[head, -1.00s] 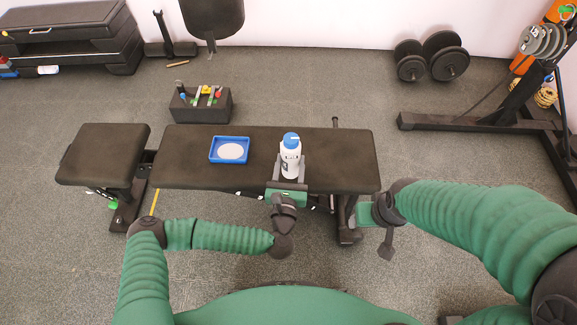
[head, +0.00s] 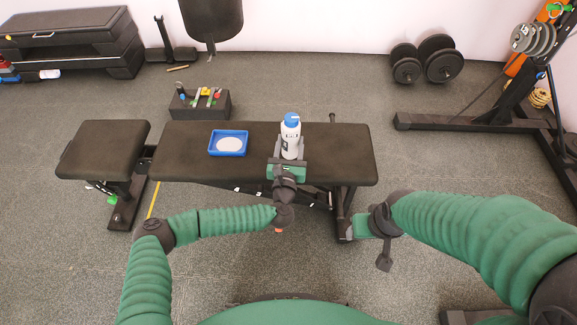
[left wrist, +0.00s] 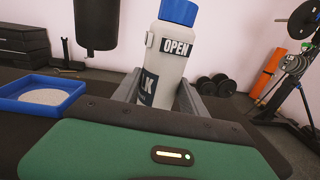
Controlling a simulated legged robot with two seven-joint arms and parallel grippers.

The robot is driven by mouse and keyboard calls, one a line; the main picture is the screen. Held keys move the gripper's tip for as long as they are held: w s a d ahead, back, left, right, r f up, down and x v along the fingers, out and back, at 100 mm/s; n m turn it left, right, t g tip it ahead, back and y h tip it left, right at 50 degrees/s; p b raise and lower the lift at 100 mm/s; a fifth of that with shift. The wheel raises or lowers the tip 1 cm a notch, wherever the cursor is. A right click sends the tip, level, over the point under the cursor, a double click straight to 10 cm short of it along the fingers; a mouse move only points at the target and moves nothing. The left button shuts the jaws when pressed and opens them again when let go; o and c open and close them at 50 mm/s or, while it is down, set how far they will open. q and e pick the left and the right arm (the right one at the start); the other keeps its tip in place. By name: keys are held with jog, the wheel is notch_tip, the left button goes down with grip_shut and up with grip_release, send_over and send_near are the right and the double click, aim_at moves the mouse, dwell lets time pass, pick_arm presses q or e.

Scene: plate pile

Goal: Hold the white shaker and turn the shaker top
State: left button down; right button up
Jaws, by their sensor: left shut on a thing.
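The white shaker (head: 290,141) stands upright on the black bench (head: 190,170), with a blue top (head: 291,119) on it. In the left wrist view the shaker (left wrist: 166,63) shows dark labels, one reading "OPEN", and its blue top (left wrist: 178,11) is cut by the picture's upper edge. My left gripper (head: 289,150) is shut on the shaker's body, one finger on each side, from the bench's near edge. My right gripper (head: 362,226) is low beside the bench's right end, away from the shaker; its fingers are too unclear to judge.
A blue tray (head: 213,151) with a pale round patch inside lies on the bench left of the shaker. A black box (head: 200,110) with several coloured tools stands behind the bench. Dumbbells (head: 425,60) and a weight rack (head: 470,122) are at the right. The bench around the shaker is clear.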

pick_arm(q)
jog(key=w+b, duration=0.1)
jog(key=w, duration=0.5)
jog(key=shift+f, duration=0.2)
jog(key=shift+f+b, duration=0.75)
jog(key=shift+f, duration=0.4)
pick_arm(e)
jog(key=shift+s+x, duration=0.2)
jog(key=shift+x, duration=0.65)
jog(key=shift+s+x, duration=0.15)
jog(key=shift+x, duration=0.65)
pick_arm(q)
jog(key=shift+f, duration=0.1)
pick_arm(e)
jog(key=shift+f, duration=0.25)
